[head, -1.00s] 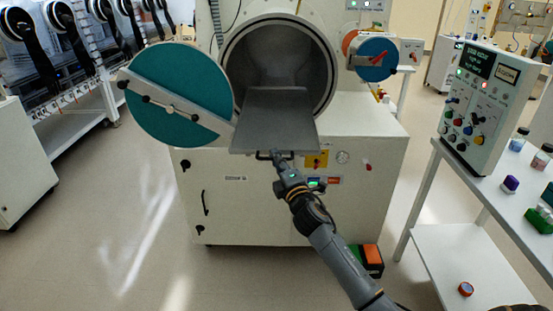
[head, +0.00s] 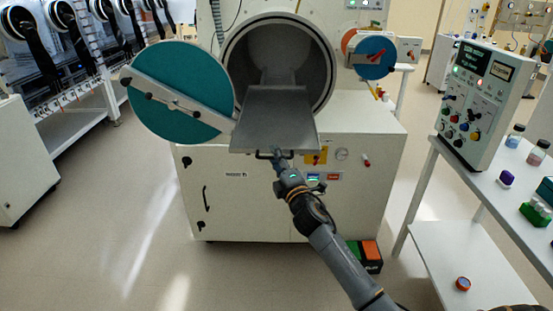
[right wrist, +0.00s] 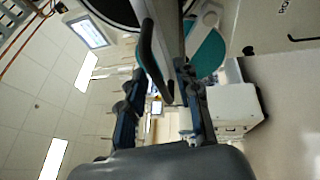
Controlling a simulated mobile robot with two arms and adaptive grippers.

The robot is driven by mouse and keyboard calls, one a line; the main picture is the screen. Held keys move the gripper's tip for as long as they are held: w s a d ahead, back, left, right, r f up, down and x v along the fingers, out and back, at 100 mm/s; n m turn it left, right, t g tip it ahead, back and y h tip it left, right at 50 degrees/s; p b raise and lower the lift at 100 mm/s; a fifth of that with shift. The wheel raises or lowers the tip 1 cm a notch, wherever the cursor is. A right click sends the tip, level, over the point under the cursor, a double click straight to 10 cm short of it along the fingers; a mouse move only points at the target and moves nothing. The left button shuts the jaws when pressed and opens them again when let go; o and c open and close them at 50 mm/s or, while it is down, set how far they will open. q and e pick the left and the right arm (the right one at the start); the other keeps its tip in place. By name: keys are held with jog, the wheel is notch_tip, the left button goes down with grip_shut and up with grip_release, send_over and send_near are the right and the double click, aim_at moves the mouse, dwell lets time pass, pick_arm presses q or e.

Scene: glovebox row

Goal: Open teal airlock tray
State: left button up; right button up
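The teal airlock door (head: 160,112) stands swung open to the left in the head view. The grey airlock tray (head: 275,125) sticks out of the round chamber opening (head: 327,70) toward me and looks empty. My right gripper (head: 277,157) is at the dark handle (head: 262,155) under the tray's front edge. In the right wrist view its two fingers (right wrist: 160,92) stand apart, with the dark tray handle (right wrist: 150,55) reaching in between them. It does not look clamped. My left gripper is not in view.
A smaller blue round door (head: 370,58) is at the right of the chamber. A white side table (head: 455,195) with a control box (head: 480,105) and small containers stands at the right. A green and orange box (head: 370,252) is on the floor. Floor at the left is clear.

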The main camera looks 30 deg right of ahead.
jog(key=v, duration=1.2)
jog(key=shift+d, duration=0.1)
notch_tip(320, 180, down, 24)
jog(key=s+a+m+g+y, duration=0.1)
jog(key=s+m+g, duration=0.1)
jog(key=m+g, duration=0.3)
jog(key=s+a+f+m+g, duration=0.1)
jog(key=s+f+g, duration=0.1)
jog(key=s+f, duration=0.45)
jog(key=s+a+f+m+g, duration=0.2)
jog(key=s+f+g, duration=0.1)
jog(key=f, duration=0.7)
jog(key=s+a+f+m+g+y, duration=0.2)
jog(key=s+a+f+m+g, duration=0.15)
jog(key=s+f, duration=0.95)
jog(key=s+a+f+m+g, duration=0.1)
jog(key=s+f, duration=0.3)
jog(key=s, duration=0.7)
jog(key=s+a+f+m+g, duration=0.2)
jog(key=s+a+f+g, duration=0.1)
jog(key=s, duration=0.9)
jog(key=shift+a+f+g, duration=0.2)
jog(key=shift+f+g, duration=0.45)
jog(key=shift+f, duration=0.35)
